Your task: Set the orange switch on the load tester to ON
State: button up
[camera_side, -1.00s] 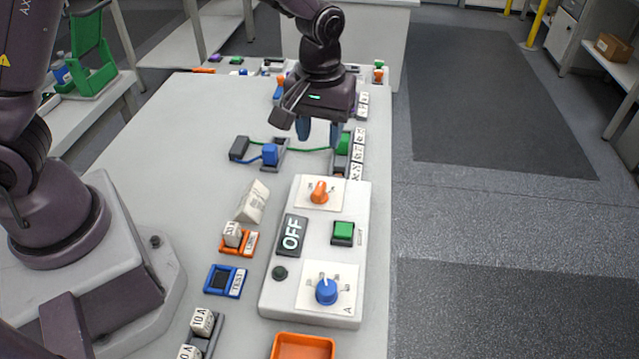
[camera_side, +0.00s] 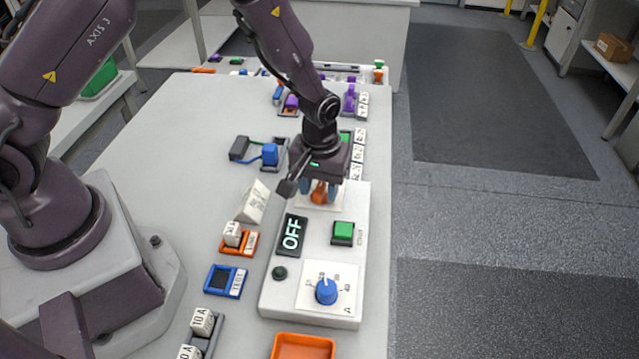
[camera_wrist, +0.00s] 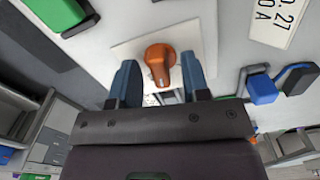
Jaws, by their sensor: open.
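The load tester (camera_side: 318,262) is a white box with a dark display reading OFF (camera_side: 292,235). Its orange switch (camera_side: 319,194) sits on a pale square plate at the far end of the box; it also shows in the wrist view (camera_wrist: 160,62). My gripper (camera_side: 319,190) is right over the orange switch, with its blue fingers on either side of it. In the wrist view my gripper (camera_wrist: 160,85) is open, with a gap between each finger and the knob. I cannot tell whether the fingers reach down to the plate. The plate's labels are mostly hidden.
The tester also carries a green button (camera_side: 343,232), a blue dial (camera_side: 327,290) and a black button (camera_side: 280,273). An orange tray (camera_side: 303,347) lies at the near end. Holders (camera_side: 226,281) and small blocks stand to the left. A blue plug (camera_side: 270,154) sits beyond the tester.

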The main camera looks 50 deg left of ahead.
aim_at(319, 188)
jog(key=shift+c, duration=0.2)
grip_shut()
jog(key=shift+m, duration=3.1)
jog(key=shift+o, duration=0.2)
grip_release()
notch_tip(319, 188, up, 13)
